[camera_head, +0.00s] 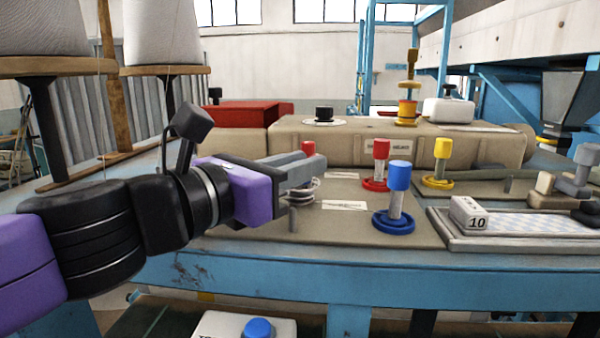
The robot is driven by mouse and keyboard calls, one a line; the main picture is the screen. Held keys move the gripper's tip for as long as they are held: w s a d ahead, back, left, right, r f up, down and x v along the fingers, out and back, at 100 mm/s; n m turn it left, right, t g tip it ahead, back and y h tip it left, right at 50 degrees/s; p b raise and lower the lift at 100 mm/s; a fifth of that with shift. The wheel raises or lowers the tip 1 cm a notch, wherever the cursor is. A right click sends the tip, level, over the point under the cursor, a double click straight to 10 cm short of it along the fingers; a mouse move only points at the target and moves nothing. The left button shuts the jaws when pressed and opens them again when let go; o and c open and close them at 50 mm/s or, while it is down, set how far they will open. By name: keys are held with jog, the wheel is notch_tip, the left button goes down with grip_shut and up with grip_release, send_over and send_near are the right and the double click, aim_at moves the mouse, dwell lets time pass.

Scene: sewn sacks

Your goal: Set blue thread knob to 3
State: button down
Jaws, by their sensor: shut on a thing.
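A blue knob (399,175) stands upright on a grey stem over a ringed blue base (394,221), on the tan machine plate right of centre. My gripper (318,165) comes in from the left with purple housing and grey fingers. Its fingertips are left of the blue knob, with a clear gap between them. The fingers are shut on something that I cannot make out. A red knob (308,147) shows just behind the fingers, partly hidden. A short grey post (292,218) stands below them. I cannot read any scale or number at the blue knob.
A white block marked 10 (468,213) lies further right. A tan machine body (345,147) runs behind. A blue button (258,328) sits low in front.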

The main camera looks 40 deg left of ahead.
jog(key=shift+a+m+g+h+b, duration=0.1)
jog(key=shift+m+g+h+b, duration=0.2)
jog(key=shift+m+h+b, duration=1.05)
jog(key=shift+h+p, duration=0.3)
jog(key=shift+h, duration=0.55)
jog(key=shift+r+m+h, duration=0.15)
jog(key=shift+m+h, duration=0.1)
jog(key=shift+h, duration=0.05)
jog(key=c, duration=1.2)
grip_release()
jog(key=shift+c, duration=0.2)
notch_tip(320, 180, up, 20)
jog(key=p, duration=0.4)
